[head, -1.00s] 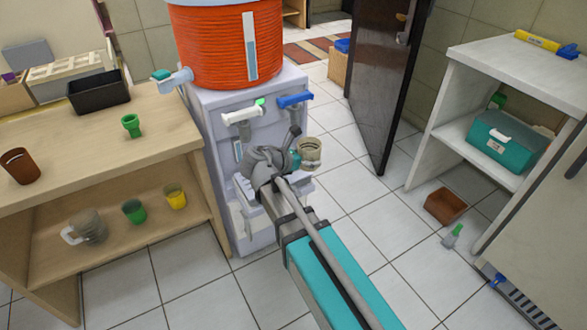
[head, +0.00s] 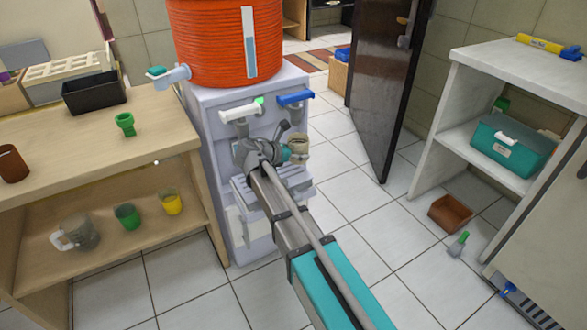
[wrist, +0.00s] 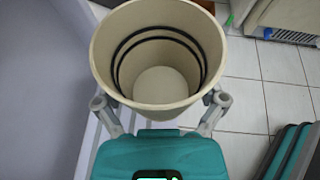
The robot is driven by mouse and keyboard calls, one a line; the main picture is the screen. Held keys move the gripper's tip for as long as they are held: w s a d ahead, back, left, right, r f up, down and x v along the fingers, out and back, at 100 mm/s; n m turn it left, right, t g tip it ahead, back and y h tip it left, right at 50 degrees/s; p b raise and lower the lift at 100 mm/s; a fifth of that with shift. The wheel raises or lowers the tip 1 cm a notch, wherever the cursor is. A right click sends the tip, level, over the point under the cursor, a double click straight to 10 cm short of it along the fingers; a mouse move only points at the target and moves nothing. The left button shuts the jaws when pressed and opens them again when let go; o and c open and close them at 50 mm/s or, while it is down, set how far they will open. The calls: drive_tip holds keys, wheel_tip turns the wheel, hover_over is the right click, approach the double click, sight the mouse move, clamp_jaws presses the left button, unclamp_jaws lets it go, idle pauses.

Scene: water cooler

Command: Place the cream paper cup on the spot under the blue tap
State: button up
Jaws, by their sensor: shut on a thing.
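The cream paper cup (head: 299,148) is upright in my gripper (head: 288,152), in front of the water cooler. In the wrist view the cup (wrist: 158,80) fills the upper middle and looks empty, with dark rings inside. My gripper (wrist: 160,106) is shut around it, one finger on each side. The blue tap (head: 295,98) is on the right of the cooler front, above the cup in the head view. The white tap (head: 241,112) is to its left. The slotted drip tray (head: 300,184) lies lower, partly hidden by my arm. I cannot tell the cup's exact height over it.
The cooler (head: 220,150) carries an orange ribbed tank (head: 220,50). A wooden shelf unit (head: 165,145) with several cups stands close on the left. A dark door (head: 385,90) and white shelf (head: 505,45) stand right. The floor between is mostly clear.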

sight(295, 170)
drive_tip(key=shift+w+a+f+b, duration=0.25)
drive_tip(key=shift+w+f+b, duration=0.35)
drive_tip(key=shift+f, duration=0.2)
drive_tip(key=shift+w+a+f+b, duration=0.2)
drive_tip(key=shift+w+f+b, duration=0.4)
drive_tip(key=shift+f, duration=0.15)
drive_tip(key=shift+w+a+f+b, duration=0.15)
drive_tip(key=shift+w+f+b, duration=0.2)
drive_tip(key=shift+f+b, duration=1.65)
drive_tip(key=shift+f, duration=0.1)
drive_tip(key=o, duration=0.6)
drive_tip(key=shift+r, duration=0.2)
